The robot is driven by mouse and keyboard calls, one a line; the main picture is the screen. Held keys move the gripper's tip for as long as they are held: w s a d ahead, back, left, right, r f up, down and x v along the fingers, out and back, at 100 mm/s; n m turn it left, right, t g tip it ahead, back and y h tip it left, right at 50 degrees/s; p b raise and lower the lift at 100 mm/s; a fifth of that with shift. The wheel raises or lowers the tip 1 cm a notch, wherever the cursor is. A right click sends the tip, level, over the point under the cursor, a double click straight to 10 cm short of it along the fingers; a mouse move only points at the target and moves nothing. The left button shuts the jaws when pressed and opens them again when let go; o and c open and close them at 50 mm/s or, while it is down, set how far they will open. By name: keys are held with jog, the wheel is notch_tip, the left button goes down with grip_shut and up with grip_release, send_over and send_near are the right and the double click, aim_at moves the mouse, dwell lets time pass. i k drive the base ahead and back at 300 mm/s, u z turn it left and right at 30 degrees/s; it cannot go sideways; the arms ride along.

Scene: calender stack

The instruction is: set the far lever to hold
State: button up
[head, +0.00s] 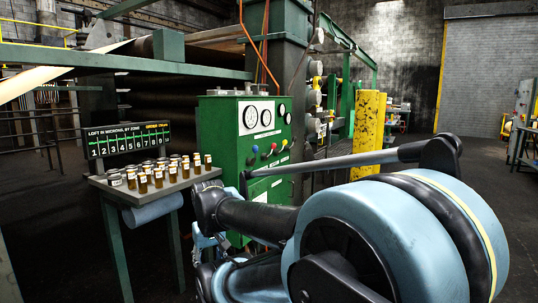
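A green control cabinet (228,140) stands left of the picture's middle, with round dials on its upper face. Below the dials is a row of small levers with coloured knobs: blue (254,149), red (273,147) and yellow (284,142). The yellow-knobbed one is farthest along the face. Their labels and exact positions are too small to read. My arm fills the lower right and covers the cabinet's lower part. My gripper (207,241) is partly seen at the arm's left end, below the levers and apart from them. Its fingers are not clear.
A small table (97,181) with several brown-filled bottles (158,178) stands left of the cabinet, under a numbered display board (128,139). Large rollers rise behind. A yellow post (369,130) stands right of the cabinet. Open floor lies at the right.

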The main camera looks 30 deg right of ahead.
aim_at(273, 146)
jog(key=k, duration=1.2)
jog(key=z, duration=0.6)
jog(key=i, duration=1.55)
jog(key=z, duration=0.15)
